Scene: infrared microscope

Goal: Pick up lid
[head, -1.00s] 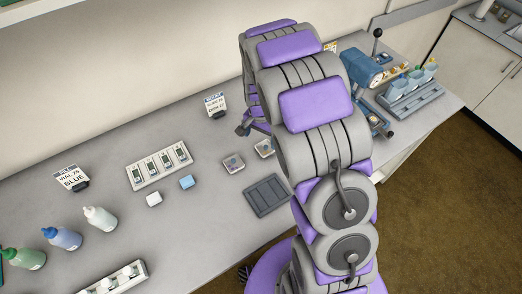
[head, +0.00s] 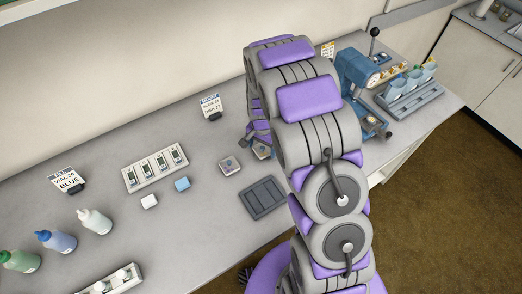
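No piece is plainly a lid at this size. Two small square boxes with pale tops lie on the bench: one box (head: 229,165) is in full view, and the other box (head: 262,152) is partly hidden by my arm. My gripper (head: 250,138) points down just above and beside the partly hidden box. My arm covers much of it, and I cannot tell whether its fingers are open or touch the box.
A dark grey compartment tray (head: 264,198) lies near the front edge. A white rack (head: 155,167) with several dark-faced pieces stands behind the blocks. Bottles (head: 58,240) stand at left. A blue press-like device (head: 358,80) and blue-grey holders (head: 408,90) stand at right. Sign cards stand behind.

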